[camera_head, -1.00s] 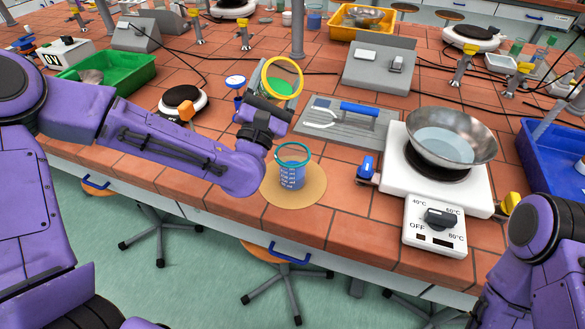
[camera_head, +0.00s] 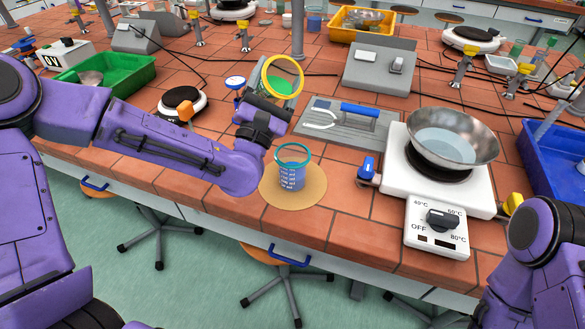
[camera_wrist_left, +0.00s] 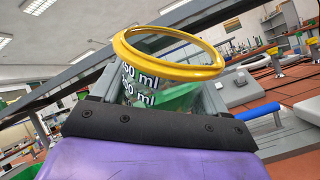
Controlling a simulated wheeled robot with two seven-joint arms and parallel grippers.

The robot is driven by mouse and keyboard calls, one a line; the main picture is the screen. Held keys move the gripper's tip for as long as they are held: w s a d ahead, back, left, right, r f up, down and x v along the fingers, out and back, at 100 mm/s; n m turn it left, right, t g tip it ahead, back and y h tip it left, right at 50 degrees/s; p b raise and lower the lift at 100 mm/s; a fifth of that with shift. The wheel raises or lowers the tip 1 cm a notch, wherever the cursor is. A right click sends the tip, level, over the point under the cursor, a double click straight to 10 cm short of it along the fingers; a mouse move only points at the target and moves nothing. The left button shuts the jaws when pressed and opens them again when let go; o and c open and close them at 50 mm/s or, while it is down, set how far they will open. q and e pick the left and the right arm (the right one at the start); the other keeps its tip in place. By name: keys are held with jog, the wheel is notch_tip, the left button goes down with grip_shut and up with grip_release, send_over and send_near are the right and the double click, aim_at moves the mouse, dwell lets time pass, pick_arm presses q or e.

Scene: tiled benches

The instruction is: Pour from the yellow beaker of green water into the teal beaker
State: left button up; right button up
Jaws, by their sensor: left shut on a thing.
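The yellow-rimmed beaker (camera_head: 283,62) is held up above the bench, behind and above the teal beaker. It is tilted, and green water (camera_head: 280,87) shows inside. My left gripper (camera_head: 262,92) is shut on this beaker. In the left wrist view the yellow rim (camera_wrist_left: 170,68) stands beyond the gripper, with white ml markings and slanted green water (camera_wrist_left: 182,98) below it. The teal-rimmed beaker (camera_head: 292,172) stands upright on a round tan mat (camera_head: 311,195) and looks blue with white markings. No stream of water shows. My right arm is at the lower right; its gripper is out of view.
Right of the teal beaker is a white hotplate (camera_head: 460,190) with a metal bowl (camera_head: 444,137). Behind is a grey board (camera_head: 335,133) with a blue handle. A green tray (camera_head: 125,75) lies left, a blue tray (camera_head: 550,150) right. The bench's front edge is close.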

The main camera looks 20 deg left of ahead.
pick_arm(q)
jog(key=shift+r+m+t+h+b, duration=0.2)
jog(key=shift+r+m+h+b, duration=0.1)
jog(key=shift+m+h+b, duration=0.4)
jog(key=shift+r+m+t+h+b, duration=0.25)
jog(key=shift+m+h+b, duration=0.2)
jog(key=shift+m, duration=0.35)
dwell(2.1)
jog(key=shift+f+n+y, duration=0.15)
jog(key=shift+n+y, duration=0.3)
jog(key=shift+n, duration=0.05)
jog(key=shift+r+m+h+b, duration=0.2)
jog(key=shift+m+h+b, duration=0.4)
jog(key=shift+m+b, duration=0.1)
dwell(3.2)
